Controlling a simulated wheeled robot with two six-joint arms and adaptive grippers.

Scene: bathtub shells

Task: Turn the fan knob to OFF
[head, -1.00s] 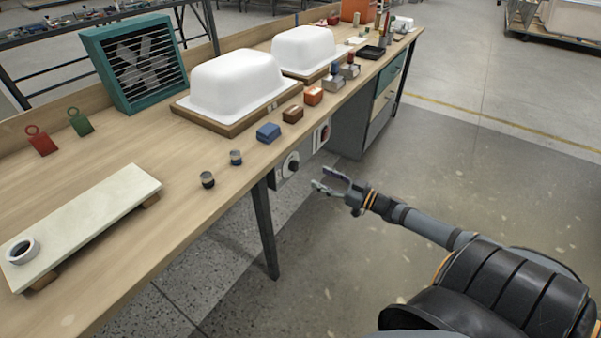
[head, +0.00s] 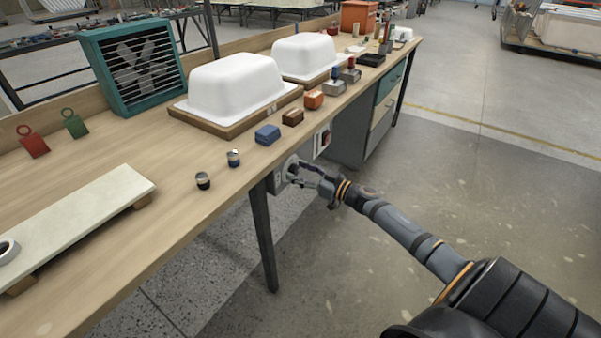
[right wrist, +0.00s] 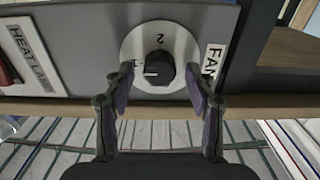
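The fan knob (right wrist: 159,68) is a black round knob on a pale dial (right wrist: 183,40) in the right wrist view. A "2" shows above it and what looks like a "1" to its left; its white mark points left. A tilted "FAN" label (right wrist: 213,62) is right of the dial. My right gripper (right wrist: 159,84) is open, with one finger on each side of the knob and gaps to it. In the head view, my right gripper (head: 298,172) is at the control panel under the bench edge, partly covering the dial (head: 289,166). My left gripper is not in view.
A red switch (right wrist: 8,75) with a "HEAT LAMP" label (right wrist: 33,58) is left of the dial. The teal fan (head: 135,65) stands on the wooden bench (head: 110,215) with white tub shells (head: 235,85). A dark table leg (head: 262,235) is below. Floor at right is open.

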